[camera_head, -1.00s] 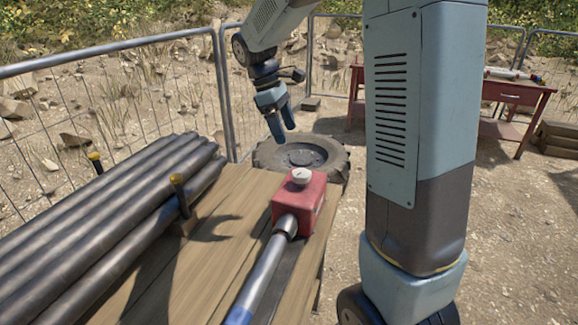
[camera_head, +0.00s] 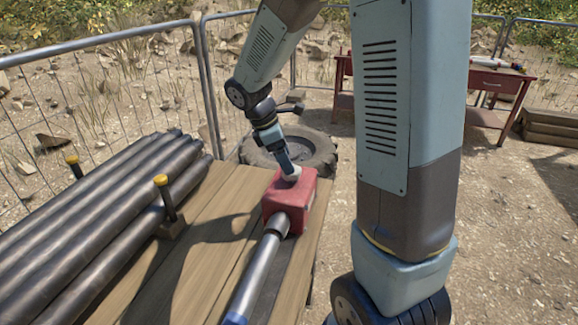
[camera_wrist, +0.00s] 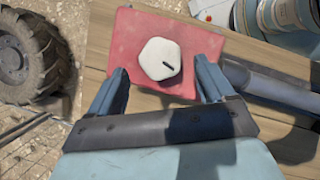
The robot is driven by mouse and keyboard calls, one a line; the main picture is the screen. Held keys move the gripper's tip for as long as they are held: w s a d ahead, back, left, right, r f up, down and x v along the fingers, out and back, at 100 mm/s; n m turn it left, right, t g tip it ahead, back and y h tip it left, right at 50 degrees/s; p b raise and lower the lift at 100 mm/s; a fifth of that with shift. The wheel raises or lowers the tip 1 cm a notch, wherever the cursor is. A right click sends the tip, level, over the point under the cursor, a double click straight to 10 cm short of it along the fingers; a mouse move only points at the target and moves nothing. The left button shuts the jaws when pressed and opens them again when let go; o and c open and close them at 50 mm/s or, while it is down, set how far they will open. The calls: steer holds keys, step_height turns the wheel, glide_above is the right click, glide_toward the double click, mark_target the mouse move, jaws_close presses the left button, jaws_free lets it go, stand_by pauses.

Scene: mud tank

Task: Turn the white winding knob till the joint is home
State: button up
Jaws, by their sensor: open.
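The white winding knob (camera_wrist: 160,59) sits on top of a red box (camera_wrist: 128,30). It has a faceted outline and a short dark mark toward its lower right. In the head view the red box (camera_head: 289,198) stands on the wooden table, with a grey pipe (camera_head: 258,272) running from its near side. My gripper (camera_wrist: 160,88) is open, its two blue fingers to the left and right of the knob, a little short of its middle. In the head view my gripper (camera_head: 289,170) is over the knob, which is mostly hidden behind it. Contact cannot be told.
Several dark pipes (camera_head: 90,215) lie on the left of the table, held by yellow-topped posts (camera_head: 163,190). A tyre (camera_head: 310,152) lies beyond the table. A wire fence (camera_head: 205,80) runs behind. A red bench (camera_head: 490,85) stands at the back right.

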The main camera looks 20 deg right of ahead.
mark_target(291, 178)
steer(key=shift+x, duration=1.75)
steer(key=c, duration=1)
steer(key=shift+c, duration=0.2)
